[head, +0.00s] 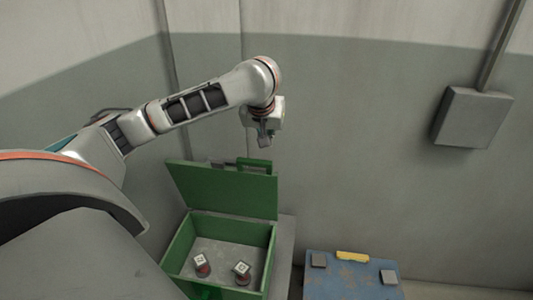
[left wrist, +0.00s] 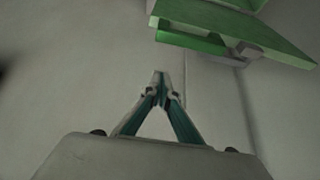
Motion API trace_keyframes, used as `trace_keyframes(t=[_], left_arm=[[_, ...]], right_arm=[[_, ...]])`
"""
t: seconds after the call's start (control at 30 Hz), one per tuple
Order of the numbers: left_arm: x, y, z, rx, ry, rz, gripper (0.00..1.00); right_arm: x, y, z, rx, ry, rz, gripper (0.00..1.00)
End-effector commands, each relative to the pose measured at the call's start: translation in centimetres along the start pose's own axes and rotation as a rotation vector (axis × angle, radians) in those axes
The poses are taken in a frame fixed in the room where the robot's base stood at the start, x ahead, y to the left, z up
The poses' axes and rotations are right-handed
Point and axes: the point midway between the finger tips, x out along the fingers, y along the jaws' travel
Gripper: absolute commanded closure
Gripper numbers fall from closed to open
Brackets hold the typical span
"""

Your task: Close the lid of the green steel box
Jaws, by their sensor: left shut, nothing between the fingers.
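The green steel box (head: 264,265) stands low in the middle of the head view with its lid (head: 222,188) raised upright at the back. Two small objects with white marked tops, one at the left (head: 201,263) and one at the right (head: 242,270), stand on its grey floor. My left gripper (head: 265,141) hangs above the lid's top edge near its right side, apart from it as far as I can tell. In the left wrist view my left gripper (left wrist: 160,78) is shut and empty. The green lid (left wrist: 240,22) shows there at the upper right.
A worn blue case (head: 340,279) with a yellow handle and grey latches sits right of the green box. A grey wall box (head: 473,117) with a conduit hangs on the right wall. The walls stand close behind the box.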

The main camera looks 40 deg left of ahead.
Motion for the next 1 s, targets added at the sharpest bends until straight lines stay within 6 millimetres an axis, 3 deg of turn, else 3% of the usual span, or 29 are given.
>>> trace_keyframes(t=[0.17, 0.3, 0.5, 1.0], left_arm=[[3.5, 0.0, 0.2, -0.001, -0.005, -0.001, 1.0], [2.4, 0.0, 2.2, 0.003, 0.0, 0.0, 1.0], [1.9, -0.1, 3.6, 0.001, 0.0, 0.0, 1.0], [1.8, -0.1, 3.8, 0.0, 0.003, 0.0, 1.0]], right_arm=[[0.0, 0.0, 0.1, 0.001, -0.001, 0.0, 0.6], [0.0, -0.1, 0.0, 0.003, -0.001, 0.0, 0.6], [0.0, -0.2, 0.0, 0.008, 0.0, 0.001, 0.6], [0.1, -0.3, -0.1, 0.012, 0.001, 0.001, 0.6]])
